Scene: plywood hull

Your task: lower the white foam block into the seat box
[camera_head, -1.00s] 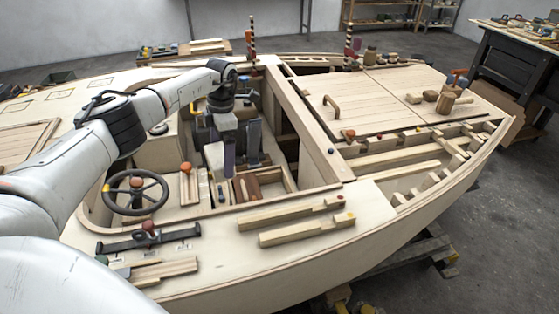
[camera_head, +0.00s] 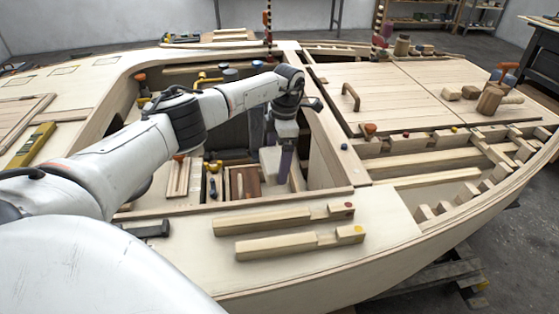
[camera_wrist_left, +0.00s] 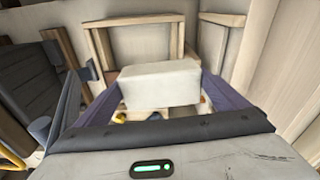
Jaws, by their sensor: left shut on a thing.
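My left gripper (camera_head: 279,150) reaches down into the open cockpit and is shut on the white foam block (camera_head: 269,162). In the left wrist view the block (camera_wrist_left: 160,82) sits between the two dark purple fingers and looks roughly level. An open wooden box (camera_head: 245,182) with brown pieces in it stands in the cockpit, below and left of the block in the head view. I cannot tell whether this is the seat box. The block's underside is hidden. My right gripper is not in view.
The cockpit's near edge (camera_head: 240,205) and the wooden wall (camera_head: 325,140) to the right bound the opening. A wooden frame (camera_wrist_left: 130,40) stands beyond the block in the left wrist view. Long wooden strips (camera_head: 275,245) lie on the near deck.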

